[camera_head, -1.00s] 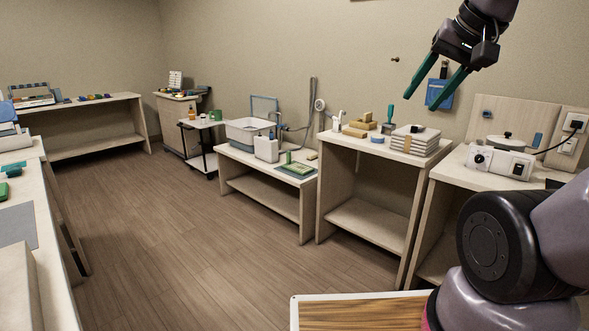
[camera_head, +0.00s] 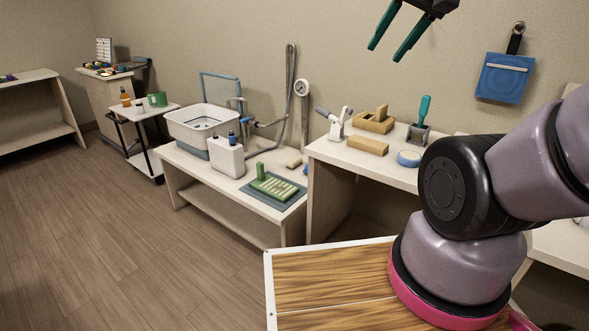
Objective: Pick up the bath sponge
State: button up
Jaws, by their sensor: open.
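I cannot tell for sure which thing is the bath sponge. A small tan block (camera_head: 293,162) on the low bench (camera_head: 225,192) could be it; it lies behind a green slatted piece (camera_head: 275,187) on a grey-blue mat. Larger tan blocks (camera_head: 368,145) lie on the taller table to the right. My gripper (camera_head: 386,50) is at the top of the view, its green fingers apart and empty. It is raised in the air, clear of the benches and touching nothing.
A white basin (camera_head: 203,124) and a white jug (camera_head: 227,158) stand on the low bench, with a shower hose (camera_head: 292,70) behind. A white cart (camera_head: 145,112) stands to the left. The wooden floor (camera_head: 100,230) at left is clear.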

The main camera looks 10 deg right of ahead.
aim_at(293, 163)
jog(key=i, duration=0.2)
jog(key=i+j+z, duration=0.15)
jog(key=z, duration=0.3)
jog(key=i+j+z, duration=0.1)
jog(key=z, duration=0.3)
jog(key=i+j+z, duration=0.2)
jog(key=j, duration=0.45)
jog(key=j+z, duration=0.2)
jog(key=j, duration=0.4)
jog(key=i+j+z, duration=0.2)
jog(key=j, duration=2.6)
jog(key=i+z, duration=0.05)
jog(key=i, duration=0.05)
